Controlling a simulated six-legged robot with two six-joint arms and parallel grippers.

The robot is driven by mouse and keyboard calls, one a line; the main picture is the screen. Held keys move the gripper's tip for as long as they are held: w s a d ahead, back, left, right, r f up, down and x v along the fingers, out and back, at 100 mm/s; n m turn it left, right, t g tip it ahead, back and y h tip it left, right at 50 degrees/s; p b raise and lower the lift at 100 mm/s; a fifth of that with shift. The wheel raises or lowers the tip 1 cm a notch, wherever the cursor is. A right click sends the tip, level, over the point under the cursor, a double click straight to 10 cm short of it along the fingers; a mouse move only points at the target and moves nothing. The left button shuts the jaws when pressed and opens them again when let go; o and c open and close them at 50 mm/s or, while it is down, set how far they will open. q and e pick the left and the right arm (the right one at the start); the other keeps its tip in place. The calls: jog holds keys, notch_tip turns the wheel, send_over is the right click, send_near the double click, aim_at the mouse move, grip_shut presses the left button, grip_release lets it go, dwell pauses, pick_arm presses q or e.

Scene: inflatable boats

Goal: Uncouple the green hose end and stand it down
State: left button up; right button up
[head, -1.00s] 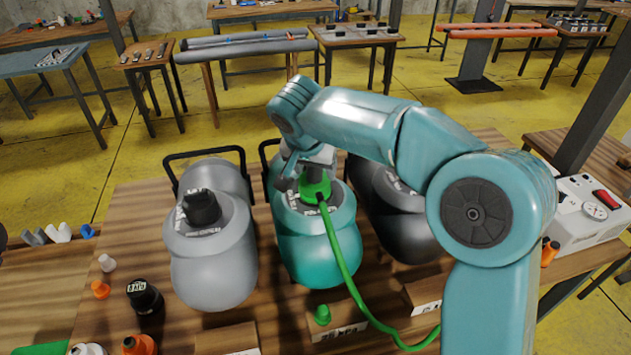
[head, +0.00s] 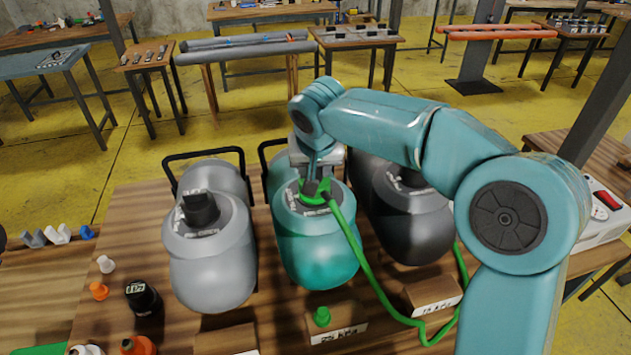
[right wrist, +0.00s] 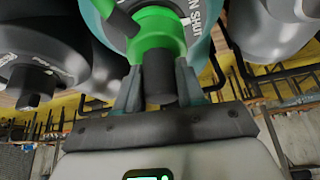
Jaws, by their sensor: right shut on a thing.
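The green hose end (head: 313,192) is at the top of the teal bulbous chamber (head: 318,248), the middle one of three. In the right wrist view, its green collar (right wrist: 155,32) meets the ring marked SHUT, and I cannot see a gap. My right gripper (head: 318,180) points down from above, shut on the hose end's dark grip (right wrist: 158,78). The green hose (head: 378,283) leaves toward the right and curves down to the bench. A wooden block marked in kPa (head: 338,333) carries a green peg (head: 322,316). My left gripper is out of view.
A grey chamber (head: 212,265) with a black cap (head: 199,208) stands left, a black chamber (head: 415,222) right. Black and orange caps (head: 143,297) lie at the front left. A white gauge box (head: 600,215) is at the right.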

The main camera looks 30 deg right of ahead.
jog(key=shift+s+f, duration=0.1)
jog(key=shift+f, duration=0.2)
jog(key=n+y+p, duration=0.1)
jog(key=n, duration=0.2)
jog(key=shift+r+y+p, duration=0.1)
jog(key=shift+y+p, duration=0.2)
jog(key=shift+p, duration=0.1)
jog(key=shift+f+n, duration=0.2)
jog(key=shift+n, duration=0.3)
jog(key=shift+r+n+y+p, duration=0.25)
jog(key=shift+n+y+p, duration=0.35)
jog(key=shift+n+p, duration=0.6)
jog(key=shift+d+f+n+y, duration=0.15)
jog(key=shift+n+y, duration=0.25)
jog(key=shift+n, duration=0.3)
jog(key=shift+f, duration=0.1)
jog(key=shift+r+p, duration=0.45)
jog(key=shift+p, duration=0.15)
jog(key=shift+r, duration=0.45)
